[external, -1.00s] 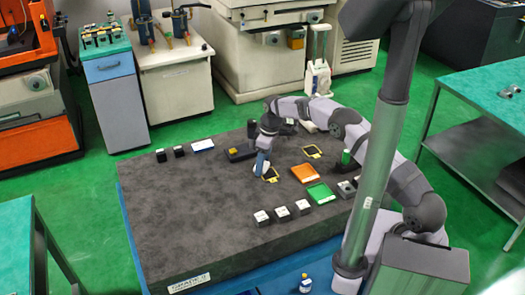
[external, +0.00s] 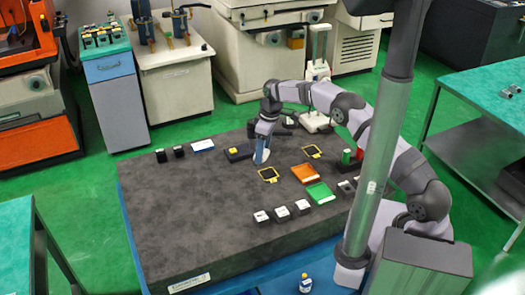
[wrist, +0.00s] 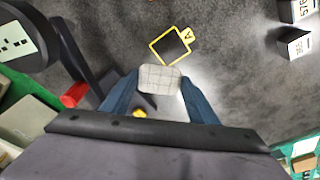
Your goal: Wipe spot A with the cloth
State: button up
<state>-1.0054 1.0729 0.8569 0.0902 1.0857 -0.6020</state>
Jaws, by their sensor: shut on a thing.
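My gripper (external: 262,157) is shut on a pale, grid-patterned cloth pad (wrist: 160,78), held between its blue fingers in the wrist view. Spot A (wrist: 171,46) is a dark square inside a yellow frame with a yellow "A" tag. It lies just beyond the cloth in the wrist view, with the cloth's edge close to the frame's near corner. In the external view spot A (external: 268,175) appears to be the frame just in front of my gripper. The gap between cloth and table is hard to judge.
A second yellow-framed spot (external: 312,151) lies to the right. An orange tray (external: 306,173) and a green tray (external: 320,193) lie right of spot A. Several labelled blocks (external: 282,212) stand in front. A dark block with a yellow top (external: 234,151) is left of my gripper. The table's left front is clear.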

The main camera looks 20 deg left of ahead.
jog(key=shift+r, duration=0.2)
jog(key=shift+r+p, duration=1.15)
jog(key=shift+r, duration=0.3)
